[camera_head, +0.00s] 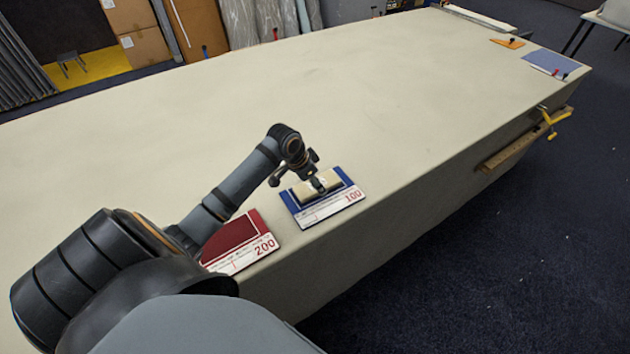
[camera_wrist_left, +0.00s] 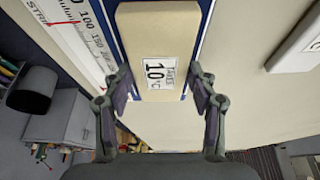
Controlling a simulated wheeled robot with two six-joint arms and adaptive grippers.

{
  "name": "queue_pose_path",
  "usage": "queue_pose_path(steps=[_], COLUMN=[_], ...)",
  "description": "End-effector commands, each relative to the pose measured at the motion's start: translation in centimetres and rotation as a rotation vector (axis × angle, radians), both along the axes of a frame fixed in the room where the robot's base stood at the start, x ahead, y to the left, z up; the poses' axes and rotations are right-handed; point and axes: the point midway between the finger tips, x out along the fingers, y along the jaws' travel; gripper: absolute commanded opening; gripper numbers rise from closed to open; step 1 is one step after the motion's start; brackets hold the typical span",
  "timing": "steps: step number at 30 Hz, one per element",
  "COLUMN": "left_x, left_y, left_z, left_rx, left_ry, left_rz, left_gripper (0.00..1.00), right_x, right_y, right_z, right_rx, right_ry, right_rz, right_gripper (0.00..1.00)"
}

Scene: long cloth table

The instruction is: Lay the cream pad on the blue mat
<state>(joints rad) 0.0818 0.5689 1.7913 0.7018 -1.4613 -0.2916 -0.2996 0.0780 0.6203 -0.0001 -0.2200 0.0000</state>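The cream pad (camera_head: 329,184) lies over the blue area of the mat marked 100 (camera_head: 298,206), with blue showing around it. In the left wrist view the cream pad (camera_wrist_left: 160,30) bears a printed label reading 10 °C, and the blue mat (camera_wrist_left: 118,45) shows along its sides. My left gripper (camera_head: 308,178) is over the pad in the head view. In the wrist view the left gripper's fingers (camera_wrist_left: 161,92) stand apart, one on each side of the pad's near end, with a small gap on both sides. My right gripper is in neither view.
A red mat marked 200 (camera_head: 235,243) lies left of the blue mat, near the table's front edge. Another blue-grey sheet (camera_head: 552,63) and an orange piece (camera_head: 507,43) lie at the far right end. The middle of the long table (camera_head: 300,90) is clear.

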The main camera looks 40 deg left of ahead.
Motion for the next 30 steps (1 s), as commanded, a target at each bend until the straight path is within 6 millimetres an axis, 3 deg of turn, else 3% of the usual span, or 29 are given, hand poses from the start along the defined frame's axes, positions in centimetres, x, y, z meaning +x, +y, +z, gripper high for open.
queue_pose_path(steps=[1, 4, 16, 30], left_x=[0.0, 0.0, -0.2, -3.5], left_y=[0.0, 0.0, 0.2, 1.8], left_z=[0.0, 0.0, 0.6, 9.2], left_rx=[0.0, 0.0, 0.001, 0.009], left_ry=[0.0, 0.0, 0.0, -0.001], left_rz=[0.0, 0.0, 0.0, -0.002], left_gripper=[0.68, 0.81, 0.82, 0.82], right_x=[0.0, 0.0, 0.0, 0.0], right_y=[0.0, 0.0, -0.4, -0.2], right_z=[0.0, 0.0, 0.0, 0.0], right_rx=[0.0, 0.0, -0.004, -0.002], right_ry=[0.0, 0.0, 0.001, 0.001], right_rz=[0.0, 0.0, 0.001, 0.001], right_gripper=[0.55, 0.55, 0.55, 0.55])
